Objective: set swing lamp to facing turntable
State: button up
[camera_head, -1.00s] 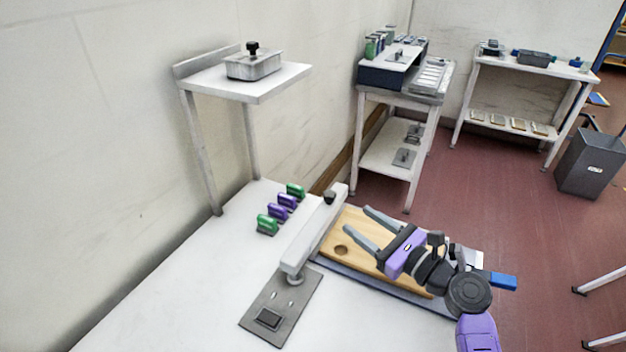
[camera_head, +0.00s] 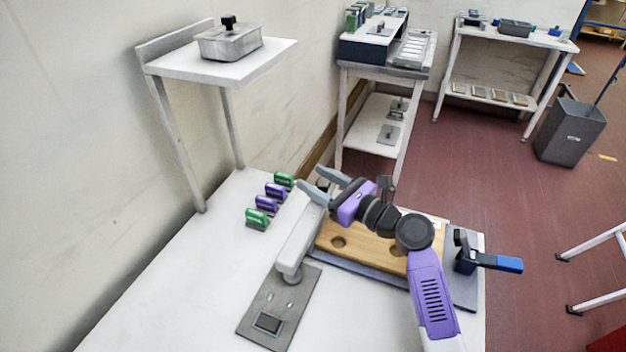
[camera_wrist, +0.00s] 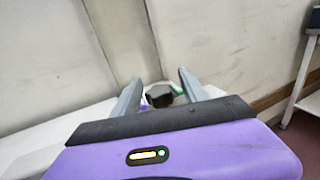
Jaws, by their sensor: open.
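The swing lamp is a pale arm (camera_head: 300,235) on a grey base plate (camera_head: 275,318) on the white table. Its arm runs from the pivot toward the back right, with a dark knob (camera_head: 322,184) at the far end. My gripper (camera_head: 310,179) is open at that end, one finger on each side of the knob as seen from the head. In the wrist view the dark knob (camera_wrist: 160,96) shows between my open fingers (camera_wrist: 158,88); contact cannot be told. I cannot pick out a turntable for certain.
A wooden board (camera_head: 365,246) with round holes lies right of the lamp, beside a blue-handled clamp (camera_head: 490,261). Green and purple blocks (camera_head: 270,197) stand in a row to the left. A raised shelf (camera_head: 215,65) holds a metal tin. The table's front left is clear.

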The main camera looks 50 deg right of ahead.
jog(key=shift+w, duration=0.55)
grip_shut()
dwell(1.1)
